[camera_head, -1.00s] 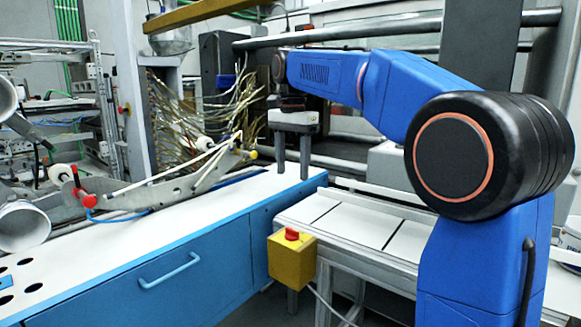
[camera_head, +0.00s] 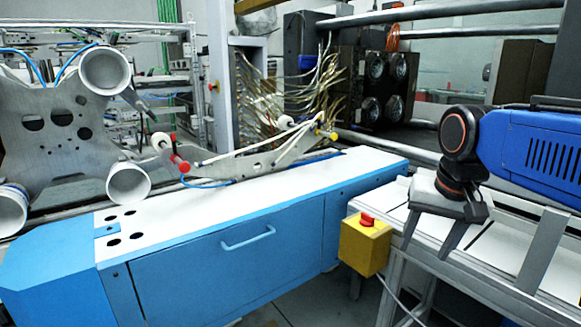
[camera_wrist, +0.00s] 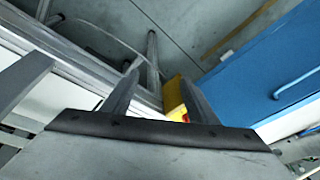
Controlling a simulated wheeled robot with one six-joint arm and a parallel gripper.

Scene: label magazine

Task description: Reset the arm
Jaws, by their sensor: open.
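My gripper (camera_head: 424,240) hangs at the right in the head view, above the white slatted conveyor table. Its two grey fingers point down and stand apart, with nothing between them. My blue arm reaches in from the right edge. In the wrist view my gripper (camera_wrist: 158,84) also shows two spread, empty fingers. The yellow box (camera_wrist: 173,98) lies partly behind the right finger there.
A yellow box (camera_head: 364,248) with a red button stands at the conveyor table's (camera_head: 490,268) left end. A blue cabinet (camera_head: 225,262) with a white top fills the middle. A grey machine plate (camera_head: 70,125) with cups stands left. Grey floor shows between cabinet and table.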

